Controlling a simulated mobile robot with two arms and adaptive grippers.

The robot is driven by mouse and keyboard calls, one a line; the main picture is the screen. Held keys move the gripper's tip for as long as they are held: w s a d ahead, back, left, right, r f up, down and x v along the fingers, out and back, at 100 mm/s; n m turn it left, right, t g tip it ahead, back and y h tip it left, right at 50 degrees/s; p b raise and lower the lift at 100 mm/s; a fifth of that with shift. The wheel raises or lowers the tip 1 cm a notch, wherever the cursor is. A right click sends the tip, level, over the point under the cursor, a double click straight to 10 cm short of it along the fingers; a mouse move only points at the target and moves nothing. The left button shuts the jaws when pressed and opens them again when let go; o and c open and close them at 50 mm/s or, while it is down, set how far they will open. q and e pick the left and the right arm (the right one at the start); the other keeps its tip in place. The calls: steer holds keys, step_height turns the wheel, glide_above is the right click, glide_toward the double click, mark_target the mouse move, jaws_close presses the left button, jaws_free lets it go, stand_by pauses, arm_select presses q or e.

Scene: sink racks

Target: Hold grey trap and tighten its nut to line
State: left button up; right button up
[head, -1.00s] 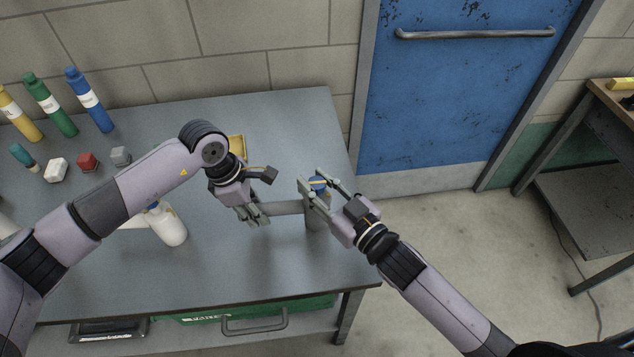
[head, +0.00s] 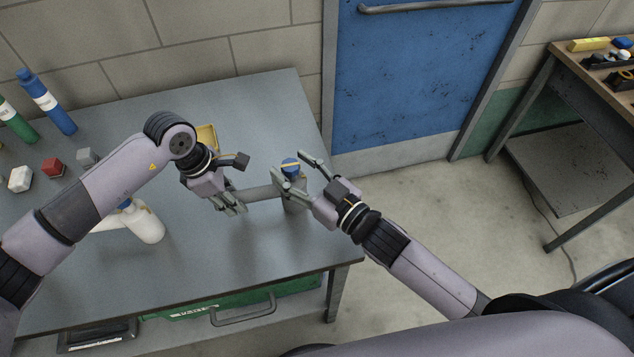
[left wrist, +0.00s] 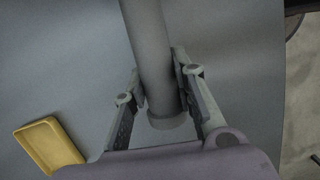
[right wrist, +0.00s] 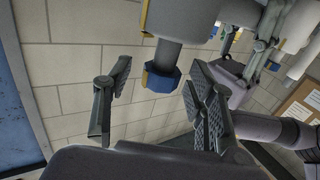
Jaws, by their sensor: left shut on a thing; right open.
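The grey trap (head: 262,193) stands near the table's right end, its side pipe reaching left. My left gripper (head: 232,206) is shut on this pipe; in the left wrist view the grey pipe (left wrist: 152,50) runs between the fingers, its end just past them. A blue nut (head: 290,164) with a yellow mark sits on top of the trap. My right gripper (head: 290,165) is open, with its fingers on either side of the nut. The right wrist view shows the blue nut (right wrist: 163,80) between the spread fingers, with clear gaps. The mark's alignment with a line is too small to tell.
A white trap (head: 147,226) with a blue nut stands left of my left gripper. A yellow tray (head: 207,136) lies behind it. Red, white and grey small blocks and bottles stand at the left. The table's right edge is close to the grey trap.

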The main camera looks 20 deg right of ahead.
steer(key=v, duration=1.1)
arm_select(q)
steer(key=o, duration=1.1)
steer(key=shift+o, duration=0.2)
steer(key=v, duration=1.2)
